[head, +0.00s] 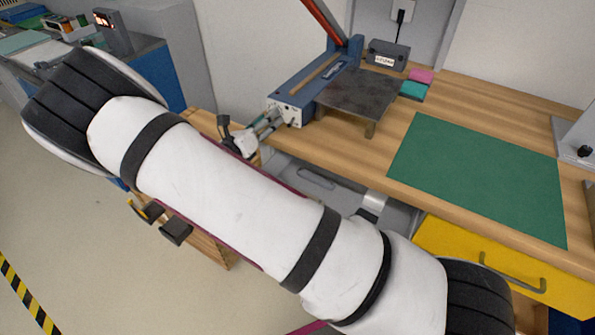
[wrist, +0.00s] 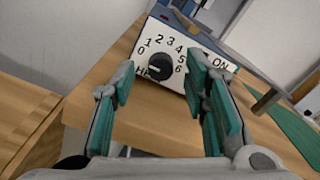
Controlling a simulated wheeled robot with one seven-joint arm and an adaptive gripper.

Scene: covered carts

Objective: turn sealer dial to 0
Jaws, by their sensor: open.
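The sealer (head: 306,82) is a blue bench unit with a long arm raised at the back and a white front panel. In the wrist view the panel (wrist: 224,62) has a black round dial (wrist: 159,67) ringed by the numbers 0 to 6, with 0 at the left. "HEAT" below is partly hidden, and "ON" is at the right. I cannot tell which number the dial points to. My gripper (wrist: 162,72) is open, its green-padded fingers on either side of the dial, apart from it. In the head view my gripper (head: 268,122) is at the panel.
The wooden bench (head: 455,95) carries a dark plate (head: 358,95) beside the sealer, a green mat (head: 480,175), pink and teal blocks (head: 414,88) and a dark box (head: 388,54). A yellow drawer (head: 500,268) is below. Open floor lies left.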

